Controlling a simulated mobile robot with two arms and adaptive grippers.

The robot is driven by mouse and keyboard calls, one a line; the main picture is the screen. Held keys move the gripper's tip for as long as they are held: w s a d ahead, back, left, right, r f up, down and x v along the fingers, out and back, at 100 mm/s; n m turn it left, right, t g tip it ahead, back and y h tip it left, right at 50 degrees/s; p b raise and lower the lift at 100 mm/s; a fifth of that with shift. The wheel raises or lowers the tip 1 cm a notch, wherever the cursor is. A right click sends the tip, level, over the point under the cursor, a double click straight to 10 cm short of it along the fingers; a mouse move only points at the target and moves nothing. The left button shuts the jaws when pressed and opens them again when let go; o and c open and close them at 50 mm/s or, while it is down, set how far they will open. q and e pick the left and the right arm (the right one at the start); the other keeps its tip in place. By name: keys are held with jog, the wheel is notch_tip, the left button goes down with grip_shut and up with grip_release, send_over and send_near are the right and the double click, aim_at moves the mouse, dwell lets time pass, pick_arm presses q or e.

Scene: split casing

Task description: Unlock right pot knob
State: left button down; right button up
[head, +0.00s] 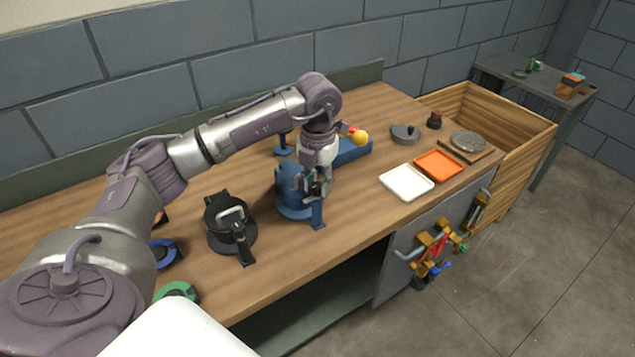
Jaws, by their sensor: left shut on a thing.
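The right pot (288,203), blue with an upright bracket at its front, stands on the workbench. The left pot (222,238), black with a pale curved handle and a similar bracket, stands to its left. My left gripper (313,188) reaches down over the right side of the blue pot. It is shut on a part there, seemingly the pot's knob; the fingers hide most of it, and its turn cannot be told. My right gripper is not in view.
A white tray (406,183) and an orange tray (439,165) lie to the right. A grey lidded pot (404,134) stands behind them. A blue block with yellow and red balls (360,138) is behind my gripper. Blue (163,254) and green (178,290) rings lie left.

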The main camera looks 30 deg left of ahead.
aim_at(317, 185)
pick_arm(q)
jog(key=shift+w+r, duration=0.1)
jog(key=c, duration=0.8)
grip_release()
jog(key=shift+c, duration=0.2)
notch_tip(317, 185, up, 12)
